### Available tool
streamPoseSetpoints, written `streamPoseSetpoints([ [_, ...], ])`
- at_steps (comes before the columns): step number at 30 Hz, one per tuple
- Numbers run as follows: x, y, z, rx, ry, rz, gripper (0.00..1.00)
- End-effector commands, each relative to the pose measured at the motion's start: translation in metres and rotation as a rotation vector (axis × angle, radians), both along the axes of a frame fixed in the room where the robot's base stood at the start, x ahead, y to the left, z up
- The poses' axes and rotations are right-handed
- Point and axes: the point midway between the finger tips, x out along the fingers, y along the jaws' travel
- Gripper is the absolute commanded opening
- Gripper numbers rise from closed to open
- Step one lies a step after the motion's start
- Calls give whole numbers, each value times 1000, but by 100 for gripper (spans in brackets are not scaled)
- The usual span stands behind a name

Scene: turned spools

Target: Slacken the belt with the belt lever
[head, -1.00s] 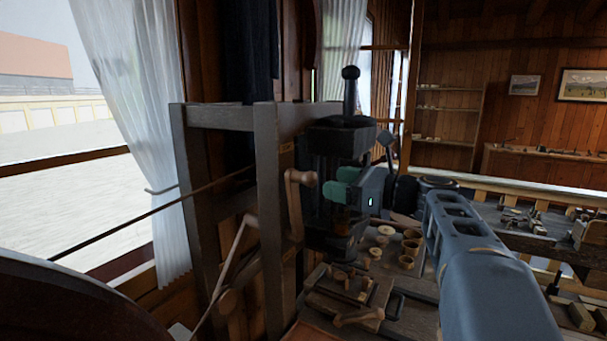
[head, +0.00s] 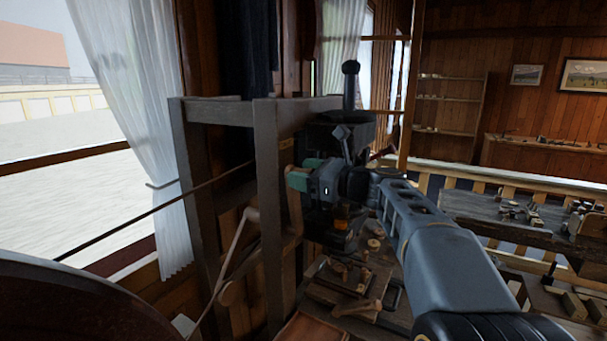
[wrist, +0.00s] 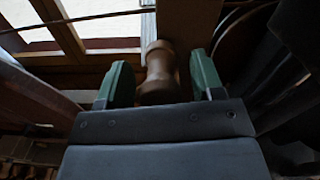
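A wooden lever (head: 294,212) with a turned handle is mounted on the right side of a dark wooden frame; I take it as the belt lever. My gripper (head: 297,178) is at its upper end and hides most of the handle in the head view. In the wrist view the turned handle (wrist: 159,72) stands between the two green fingers of my gripper (wrist: 160,80). Gaps show on both sides of it, so the fingers are open and not clamped on it. A dark belt or cord (head: 150,212) runs from lower left up to the frame.
The dark frame post (head: 268,200) stands just left of my gripper. A black machine head with an upright knobbed lever (head: 350,85) is close behind it. Small turned pieces and tools lie on the bench (head: 385,265) below. A large dark wheel (head: 70,305) fills the lower left.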

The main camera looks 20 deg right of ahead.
Motion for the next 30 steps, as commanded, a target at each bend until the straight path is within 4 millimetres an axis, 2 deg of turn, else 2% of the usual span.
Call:
streamPoseSetpoints([
  [2,0,0,0,0,0,0,53],
  [18,0,0,0,0,0,0,1],
  [30,-10,10,-8,-52,-53,3,0],
])
